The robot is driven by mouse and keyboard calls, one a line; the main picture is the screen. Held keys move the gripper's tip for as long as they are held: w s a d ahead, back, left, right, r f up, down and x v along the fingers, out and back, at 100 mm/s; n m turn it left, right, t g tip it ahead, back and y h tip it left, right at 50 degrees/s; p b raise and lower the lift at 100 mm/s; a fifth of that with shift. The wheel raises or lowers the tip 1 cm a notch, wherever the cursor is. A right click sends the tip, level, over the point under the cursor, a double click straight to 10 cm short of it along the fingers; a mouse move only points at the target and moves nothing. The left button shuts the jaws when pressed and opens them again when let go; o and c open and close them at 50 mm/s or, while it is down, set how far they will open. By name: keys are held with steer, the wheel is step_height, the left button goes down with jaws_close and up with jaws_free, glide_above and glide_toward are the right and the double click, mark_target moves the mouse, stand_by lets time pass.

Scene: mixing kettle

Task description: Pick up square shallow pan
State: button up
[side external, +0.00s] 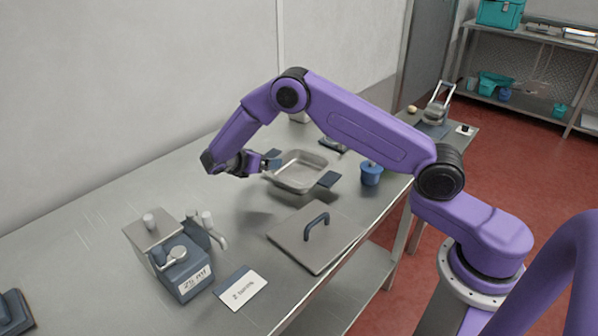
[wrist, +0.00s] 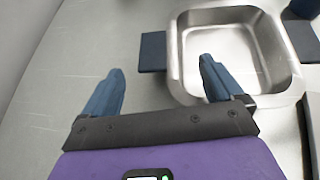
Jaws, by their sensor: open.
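The square shallow pan (side external: 301,176) is bare metal with dark blue flat tabs on two opposite sides. It stands empty in the middle of the bench in the side view. The wrist view shows the pan (wrist: 228,17) at upper right, with one tab (wrist: 152,51) left of its rim and another at the right edge. My gripper (wrist: 160,82) is open and empty. In the wrist view the near tab shows ahead, between the finger directions; the right finger overlaps the pan's near left corner. In the side view my gripper (side external: 268,162) is at the pan's left side; contact cannot be told.
A square plate with an arched handle (side external: 317,226) lies in front of the pan. A blue pot (side external: 371,174) stands right of it. A labelled metal-and-blue device (side external: 178,262) and a card (side external: 241,288) are at front left. The bench left of the pan is clear.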

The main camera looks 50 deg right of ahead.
mark_target(271, 157)
steer(key=x, duration=0.5)
steer(key=shift+w+r, duration=0.1)
steer(key=shift+c, duration=0.3)
steer(key=c, duration=1.5)
